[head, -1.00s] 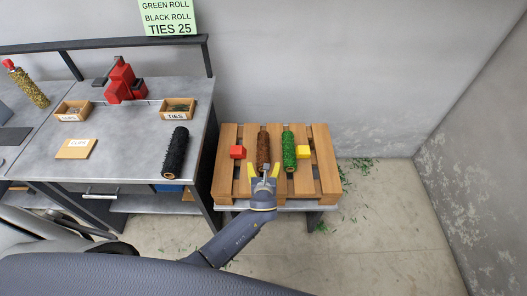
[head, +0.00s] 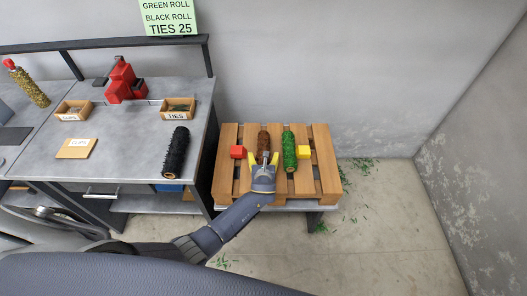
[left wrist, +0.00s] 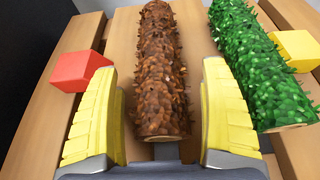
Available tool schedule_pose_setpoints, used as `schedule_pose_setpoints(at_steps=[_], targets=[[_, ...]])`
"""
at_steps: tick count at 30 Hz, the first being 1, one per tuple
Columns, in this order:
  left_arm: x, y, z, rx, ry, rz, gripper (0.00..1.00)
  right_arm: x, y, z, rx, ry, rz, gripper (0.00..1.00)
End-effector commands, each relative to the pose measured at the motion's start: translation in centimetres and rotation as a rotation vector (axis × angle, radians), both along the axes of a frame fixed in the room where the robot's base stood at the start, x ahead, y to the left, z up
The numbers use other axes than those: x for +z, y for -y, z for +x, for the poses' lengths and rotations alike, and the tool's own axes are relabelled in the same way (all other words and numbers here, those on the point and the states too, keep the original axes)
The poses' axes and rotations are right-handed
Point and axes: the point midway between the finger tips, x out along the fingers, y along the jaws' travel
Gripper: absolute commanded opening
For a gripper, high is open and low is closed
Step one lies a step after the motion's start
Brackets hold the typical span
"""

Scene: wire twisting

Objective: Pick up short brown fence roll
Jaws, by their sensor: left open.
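The short brown fence roll (head: 264,140) lies on the wooden pallet (head: 325,165), between a red block and the green roll. In the left wrist view the brown roll (left wrist: 158,75) runs away from the camera, its near end between the yellow fingers. My left gripper (head: 265,158) is open over the near part of the brown roll, one finger on each side; I see gaps between the fingers and the roll. It also shows in the left wrist view (left wrist: 165,115). In the head view the gripper hides the roll's near end. My right gripper is not in view.
The green roll (head: 289,152) lies close on the right, near the right finger. A red block (head: 237,152) and a yellow block (head: 304,152) sit on either side. A workbench (head: 110,150) with a black roll (head: 175,152) stands left.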

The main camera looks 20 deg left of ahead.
Motion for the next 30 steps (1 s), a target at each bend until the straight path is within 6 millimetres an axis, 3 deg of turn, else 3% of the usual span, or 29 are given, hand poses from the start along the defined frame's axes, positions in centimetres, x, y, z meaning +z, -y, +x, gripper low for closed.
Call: schedule_pose_setpoints(at_steps=[8,25,30], targets=[[-0.08,-0.02,0.06,0.000,-0.001,0.000,0.80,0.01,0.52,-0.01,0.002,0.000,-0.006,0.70],[-0.08,0.00,0.04,0.000,-0.001,0.000,0.14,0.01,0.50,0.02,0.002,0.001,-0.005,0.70],[-0.05,-0.01,0.05,0.000,-0.001,0.000,0.14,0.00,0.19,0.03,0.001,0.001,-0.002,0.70]])
